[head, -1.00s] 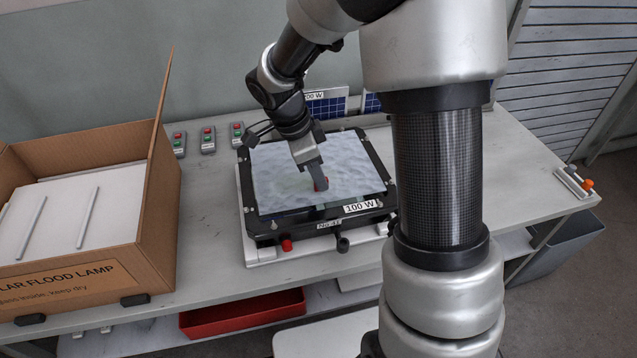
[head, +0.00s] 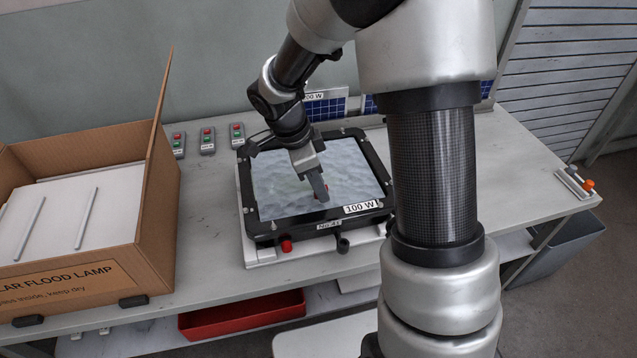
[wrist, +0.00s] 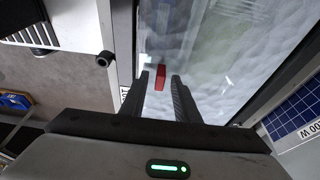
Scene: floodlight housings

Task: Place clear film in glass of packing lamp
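The lamp (head: 262,226) is a black frame labelled 100 W on a pale fixture on the bench. The clear film (head: 350,165), a bluish, rippled sheet, lies flat within the frame; in the wrist view (wrist: 215,50) it fills much of the picture. A red tab (wrist: 160,77) stands on the film near one edge. My gripper (wrist: 159,76) is open, its two fingers apart on either side of the tab with small gaps. In the head view my gripper (head: 322,194) is low over the film's front half. The glass under the film cannot be told apart.
An open cardboard box (head: 75,275) with white panels stands at the left. Several small button boxes (head: 208,140) and solar panels (head: 325,106) are behind the lamp. A red knob (head: 286,246) sits at the fixture's front.

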